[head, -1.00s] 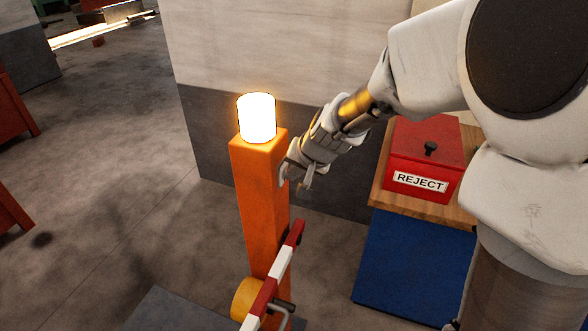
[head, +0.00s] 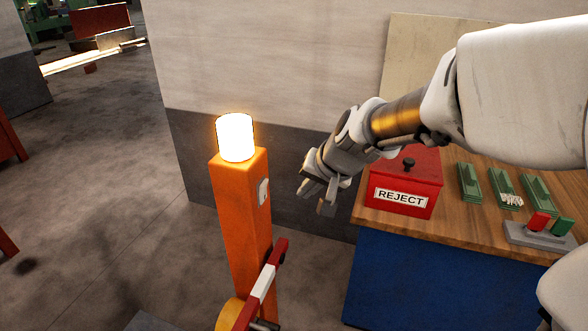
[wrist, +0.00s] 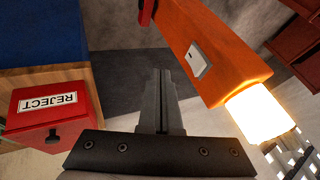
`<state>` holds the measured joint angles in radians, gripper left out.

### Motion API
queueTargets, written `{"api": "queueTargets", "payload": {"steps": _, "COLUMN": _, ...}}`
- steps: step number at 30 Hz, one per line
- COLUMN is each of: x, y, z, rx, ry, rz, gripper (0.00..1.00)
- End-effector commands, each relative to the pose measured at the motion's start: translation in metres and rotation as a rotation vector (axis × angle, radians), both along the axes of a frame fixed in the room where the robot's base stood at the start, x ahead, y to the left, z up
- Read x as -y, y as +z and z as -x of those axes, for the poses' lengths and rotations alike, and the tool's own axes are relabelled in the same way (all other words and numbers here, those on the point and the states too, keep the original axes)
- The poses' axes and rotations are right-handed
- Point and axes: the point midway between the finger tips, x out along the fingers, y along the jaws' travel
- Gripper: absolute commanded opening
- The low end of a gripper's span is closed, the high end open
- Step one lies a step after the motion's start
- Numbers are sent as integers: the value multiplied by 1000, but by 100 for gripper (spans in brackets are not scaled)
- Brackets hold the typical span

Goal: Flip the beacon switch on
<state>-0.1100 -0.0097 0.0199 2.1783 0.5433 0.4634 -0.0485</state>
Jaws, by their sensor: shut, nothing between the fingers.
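The beacon (head: 235,138) glows bright white-yellow on top of an orange post (head: 240,220). The beacon also shows lit in the wrist view (wrist: 261,115). A pale switch (head: 263,192) sits on the post's right side, below the beacon. In the wrist view the switch (wrist: 198,62) is a small light rocker in a grey plate on the orange face. My gripper (head: 322,205) is shut and empty, to the right of the post and apart from the switch. In the wrist view its fingers (wrist: 158,75) are together, beside the post.
A red REJECT box (head: 405,185) stands on a wooden-topped blue bench (head: 385,280) at the right, close to my arm. A red-and-white barrier arm (head: 262,285) is on the post's lower front.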

Motion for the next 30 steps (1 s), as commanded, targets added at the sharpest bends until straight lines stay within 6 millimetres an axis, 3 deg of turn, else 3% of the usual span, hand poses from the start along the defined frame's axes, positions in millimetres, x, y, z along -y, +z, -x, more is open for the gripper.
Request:
{"api": "queueTargets", "payload": {"steps": 6, "x": 10, "y": 14, "z": 11, "rx": 0, "ry": -2, "rz": 1, "gripper": 0}}
{"api": "queueTargets", "payload": {"steps": 21, "x": 13, "y": 20, "z": 17, "rx": 3, "ry": 6, "rz": 7, "gripper": 0}}
{"api": "queueTargets", "payload": {"steps": 26, "x": 25, "y": 39, "z": 47, "rx": 16, "ry": 44, "rz": 57, "gripper": 0}}
{"api": "queueTargets", "payload": {"steps": 30, "x": 44, "y": 58, "z": 90, "rx": 24, "ry": 90, "rz": 138, "gripper": 0}}
